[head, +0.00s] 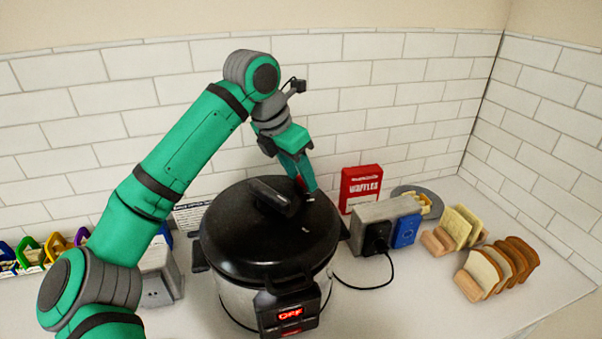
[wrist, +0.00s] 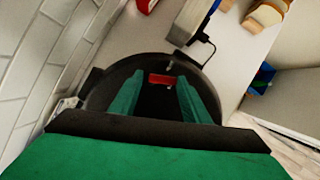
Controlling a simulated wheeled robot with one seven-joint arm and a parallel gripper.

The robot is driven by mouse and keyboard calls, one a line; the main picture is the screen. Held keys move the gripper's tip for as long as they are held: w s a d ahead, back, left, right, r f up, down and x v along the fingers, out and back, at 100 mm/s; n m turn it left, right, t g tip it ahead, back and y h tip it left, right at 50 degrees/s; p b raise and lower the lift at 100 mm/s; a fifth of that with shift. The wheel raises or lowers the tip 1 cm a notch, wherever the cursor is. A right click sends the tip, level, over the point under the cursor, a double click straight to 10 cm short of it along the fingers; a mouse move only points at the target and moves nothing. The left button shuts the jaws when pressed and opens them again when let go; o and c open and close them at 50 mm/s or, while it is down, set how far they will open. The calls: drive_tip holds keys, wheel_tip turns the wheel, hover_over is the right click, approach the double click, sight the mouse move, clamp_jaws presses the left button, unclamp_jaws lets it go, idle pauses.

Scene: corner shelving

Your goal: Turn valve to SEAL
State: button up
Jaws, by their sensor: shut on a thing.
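A black-lidded pressure cooker (head: 236,238) stands on the counter, its front display reading OFF in red. The small red valve (head: 300,182) is at the back right of the lid, mostly hidden by my fingers. My gripper (head: 306,188) points down at it and is shut on it. In the wrist view, the red valve (wrist: 161,80) sits between the tips of the two green fingers of my gripper (wrist: 160,88). I cannot read any valve marking, so its setting is unclear. The lid (wrist: 100,95) also shows around the fingers there.
A black lid handle (head: 273,197) rises left of my gripper. A tiled wall (head: 400,90) is close behind. The front right counter is clear.

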drive_tip(key=m, duration=0.2)
drive_tip(key=m+g+h, duration=0.1)
drive_tip(key=m, duration=0.1)
drive_tip(key=shift+s+a+m+g, duration=0.1)
drive_tip(key=shift+a+m+g, duration=0.2)
drive_tip(key=shift+a, duration=0.1)
drive_tip(key=shift+f, duration=0.1)
drive_tip(key=shift+a, duration=0.1)
drive_tip(key=o, duration=0.9)
drive_tip(key=shift+a, duration=0.1)
drive_tip(key=shift+r, duration=0.35)
drive_tip(key=v, duration=1)
drive_tip(key=shift+a+r, duration=0.1)
